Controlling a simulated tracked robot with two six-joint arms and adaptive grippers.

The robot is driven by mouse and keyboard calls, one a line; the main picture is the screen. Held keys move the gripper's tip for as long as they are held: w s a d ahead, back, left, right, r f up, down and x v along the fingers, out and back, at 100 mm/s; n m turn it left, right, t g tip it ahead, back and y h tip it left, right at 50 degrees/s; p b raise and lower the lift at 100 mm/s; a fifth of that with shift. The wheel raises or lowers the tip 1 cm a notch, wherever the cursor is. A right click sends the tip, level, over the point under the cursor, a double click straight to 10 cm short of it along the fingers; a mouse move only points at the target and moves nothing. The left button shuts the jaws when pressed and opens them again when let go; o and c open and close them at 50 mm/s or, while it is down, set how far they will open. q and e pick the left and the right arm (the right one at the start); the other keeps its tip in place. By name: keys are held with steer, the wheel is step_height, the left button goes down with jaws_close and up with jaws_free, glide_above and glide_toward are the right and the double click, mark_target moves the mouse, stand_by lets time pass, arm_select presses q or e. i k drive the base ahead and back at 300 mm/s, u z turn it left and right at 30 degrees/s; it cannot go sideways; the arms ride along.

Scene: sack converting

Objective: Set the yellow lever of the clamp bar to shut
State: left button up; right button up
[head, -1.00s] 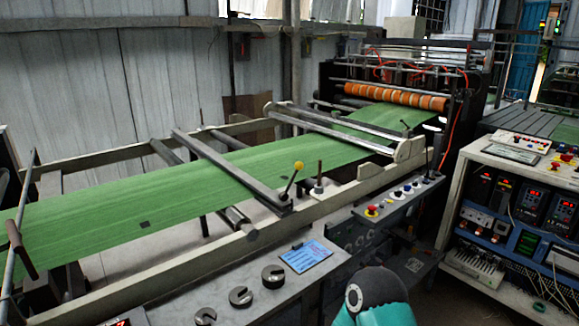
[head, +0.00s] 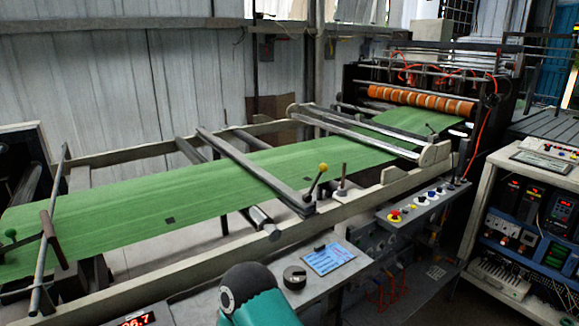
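The clamp bar (head: 250,168) is a grey metal bar lying across the green web (head: 120,210). Its lever, with a yellow knob (head: 323,167), stands at the bar's near end. The lever's dark rod leans up and to the right from the bar. I cannot tell from this view whether that position is open or shut. Neither gripper is in the picture. Only a teal and black link of my own arm shows at the bottom centre, well in front of the lever and apart from it.
A short post (head: 342,182) stands right of the lever. The near frame rail (head: 330,222) runs below it. A blue-screened panel (head: 329,258) and a dark slotted disc (head: 294,277) lie on the grey console. A button box (head: 425,200) sits to the right. The space above the web is open.

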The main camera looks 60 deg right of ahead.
mark_target(318, 178)
steer(key=z, duration=0.05)
steer(key=k, duration=1.45)
steer(key=z, duration=0.8)
steer(key=i, duration=0.95)
